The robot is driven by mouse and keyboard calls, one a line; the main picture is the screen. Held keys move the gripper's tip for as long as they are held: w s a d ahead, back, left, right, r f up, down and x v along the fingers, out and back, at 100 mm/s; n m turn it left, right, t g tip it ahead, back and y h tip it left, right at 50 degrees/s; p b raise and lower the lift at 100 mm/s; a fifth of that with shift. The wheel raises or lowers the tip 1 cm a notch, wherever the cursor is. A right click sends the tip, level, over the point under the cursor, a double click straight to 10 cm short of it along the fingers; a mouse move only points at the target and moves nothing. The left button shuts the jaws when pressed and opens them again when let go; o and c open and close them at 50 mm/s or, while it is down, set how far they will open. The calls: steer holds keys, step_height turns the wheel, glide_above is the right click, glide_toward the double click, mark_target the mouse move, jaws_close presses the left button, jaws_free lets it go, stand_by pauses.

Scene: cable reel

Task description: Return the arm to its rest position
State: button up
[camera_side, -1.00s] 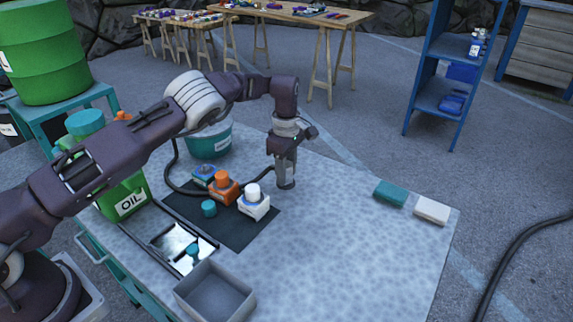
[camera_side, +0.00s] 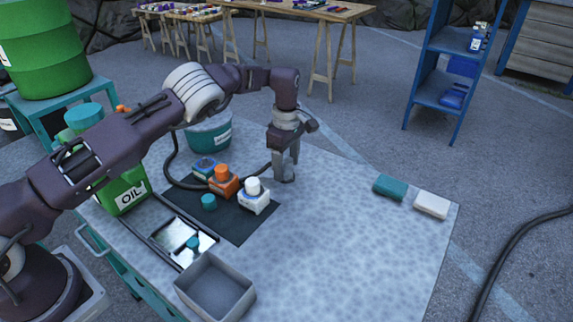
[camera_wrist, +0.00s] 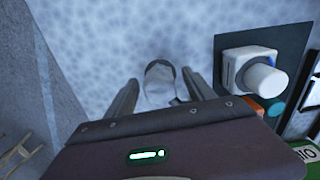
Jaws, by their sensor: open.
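My gripper (camera_side: 287,172) points down over the back middle of the grey table (camera_side: 330,255). Its two fingers are apart. In the wrist view my gripper (camera_wrist: 160,85) has its fingers on either side of a small, pale grey rounded piece (camera_wrist: 160,82). The piece also shows by the fingertips in the side view (camera_side: 288,177). I cannot tell whether a finger touches it. A dark cable (camera_side: 170,165) curves from near the teal bucket (camera_side: 209,138) past the boxes towards the gripper.
A black mat (camera_side: 235,228) holds a white-capped box (camera_side: 254,198), an orange-capped box (camera_side: 222,182) and a teal cap (camera_side: 209,202). A grey bin (camera_side: 214,290) stands at the front. Teal (camera_side: 390,187) and white (camera_side: 431,205) blocks lie right. The table's right half is mostly clear.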

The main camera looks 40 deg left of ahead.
steer(key=r, duration=0.8)
steer(key=shift+a, duration=0.2)
steer(key=s+a+r+m+t+h, duration=0.1)
steer(key=s+a+r+m, duration=0.15)
steer(key=s+r, duration=0.55)
steer(key=s+a+r+m+t+h, duration=0.1)
steer(key=s+r+m, duration=0.3)
steer(key=r, duration=0.8)
steer(key=s+d+r+m+t, duration=0.1)
steer(key=s+r+m, duration=0.1)
steer(key=s, duration=0.4)
steer(key=s+d+r+m+t, duration=0.1)
steer(key=s+r+m, duration=0.1)
steer(key=s, duration=0.5)
steer(key=s+f+m+y, duration=0.1)
steer(key=s+f+m, duration=0.2)
steer(key=s, duration=0.5)
steer(key=s+f+m+t+y, duration=0.1)
steer(key=s+f+m, duration=0.2)
steer(key=s, duration=0.6)
steer(key=shift+m+t, duration=0.3)
steer(key=shift+m, duration=0.75)
